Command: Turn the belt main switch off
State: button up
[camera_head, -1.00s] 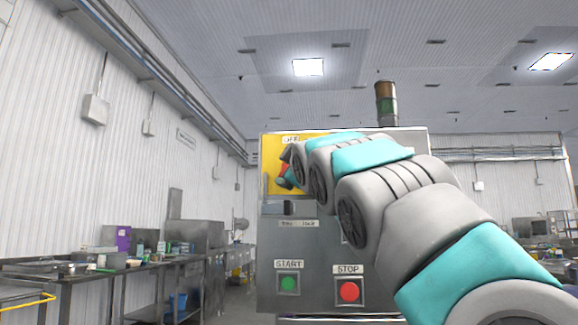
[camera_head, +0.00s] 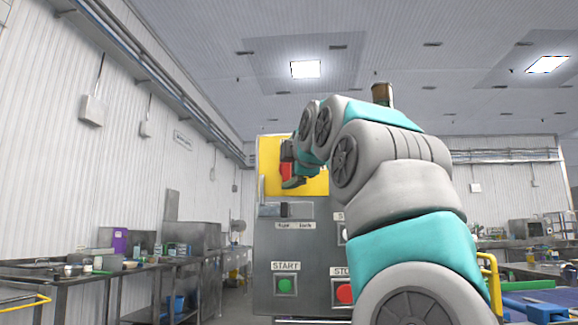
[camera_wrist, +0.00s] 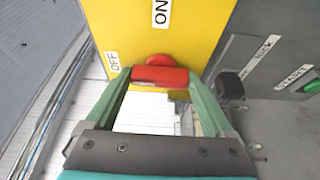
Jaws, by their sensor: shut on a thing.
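The belt main switch is a red handle (camera_wrist: 160,76) with a round red hub on a yellow plate (camera_wrist: 205,35). In the wrist view the ON label (camera_wrist: 160,12) is above the handle and the OFF label (camera_wrist: 112,62) is to its left. The handle lies across the picture, its left end on the OFF side. My gripper (camera_wrist: 160,82) is shut on it, one green finger at each end. In the head view the yellow plate (camera_head: 315,184) is at the panel's top left; my wrist covers much of it, and only bits of red show.
The grey panel below carries a green START button (camera_head: 285,286) and a red STOP button (camera_head: 344,293), partly behind my arm. A black knob (camera_wrist: 230,85) sits beside the plate. A cluttered steel table (camera_head: 75,275) stands at the left; floor shows between it and the panel.

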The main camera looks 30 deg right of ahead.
dwell(0.5)
jog(key=o, duration=1.1)
jog(key=s, duration=0.2)
jog(key=s+a, duration=0.1)
jog(key=s, duration=0.2)
jog(key=s+b, duration=0.1)
jog(key=s, duration=0.1)
jog(key=shift+s+a, duration=0.3)
